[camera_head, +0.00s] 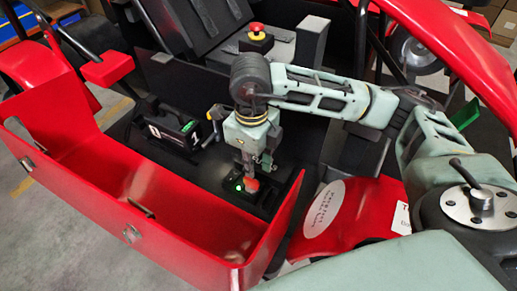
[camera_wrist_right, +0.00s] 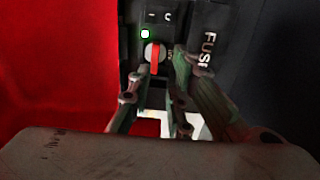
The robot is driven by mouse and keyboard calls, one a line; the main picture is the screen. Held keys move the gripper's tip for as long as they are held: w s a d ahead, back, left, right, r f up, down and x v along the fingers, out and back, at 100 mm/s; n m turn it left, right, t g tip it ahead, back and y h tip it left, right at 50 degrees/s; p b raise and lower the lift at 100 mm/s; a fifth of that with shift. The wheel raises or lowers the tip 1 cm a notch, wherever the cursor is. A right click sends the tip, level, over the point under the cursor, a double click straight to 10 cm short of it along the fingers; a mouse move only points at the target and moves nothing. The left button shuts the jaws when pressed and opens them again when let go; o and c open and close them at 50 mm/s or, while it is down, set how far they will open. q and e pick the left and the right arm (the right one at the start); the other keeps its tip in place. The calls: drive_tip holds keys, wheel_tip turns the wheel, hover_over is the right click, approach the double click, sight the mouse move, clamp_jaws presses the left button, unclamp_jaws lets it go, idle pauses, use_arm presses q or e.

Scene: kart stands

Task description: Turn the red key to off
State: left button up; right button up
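The red key (camera_head: 251,184) sits on a black switch panel (camera_head: 268,200) inside the red kart body. In the right wrist view the red key (camera_wrist_right: 155,60) is an upright red bar on a round grey base. My right gripper (camera_head: 248,168) points down at the key from above, and partly hides it. In the right wrist view the fingers of my right gripper (camera_wrist_right: 163,65) are apart, one on each side of the key's lower part. A gap shows between the right finger and the key; whether the left finger touches is unclear. My left gripper is not in view.
A small green light (camera_wrist_right: 145,34) glows beside the key. A panel marked FUSE (camera_wrist_right: 208,45) lies to its right. A black box with 0 and 1 (camera_head: 172,130) stands left of the gripper. The red side wall (camera_head: 170,245) bounds the near side. A red emergency button (camera_head: 257,28) is farther back.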

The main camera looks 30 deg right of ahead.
sight(251, 179)
drive_tip(key=f, duration=0.1)
drive_tip(key=a+f, duration=0.1)
drive_tip(key=f+p, duration=0.1)
drive_tip(key=shift+s+a+f, duration=0.15)
drive_tip(key=shift+s+f, duration=0.05)
drive_tip(key=shift+s, duration=0.1)
drive_tip(key=shift+w+d+f, duration=0.1)
drive_tip(key=shift+d+f, duration=0.05)
drive_tip(key=shift+f, duration=0.45)
drive_tip(key=shift+w+d+f, duration=0.1)
drive_tip(key=shift+f, duration=0.45)
drive_tip(key=shift+f+p, duration=0.3)
drive_tip(key=shift+f, duration=0.3)
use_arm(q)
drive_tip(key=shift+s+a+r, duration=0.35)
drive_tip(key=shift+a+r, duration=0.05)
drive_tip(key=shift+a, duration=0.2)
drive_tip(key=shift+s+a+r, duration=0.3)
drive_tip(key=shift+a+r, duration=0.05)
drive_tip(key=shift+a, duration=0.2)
use_arm(e)
clamp_jaws()
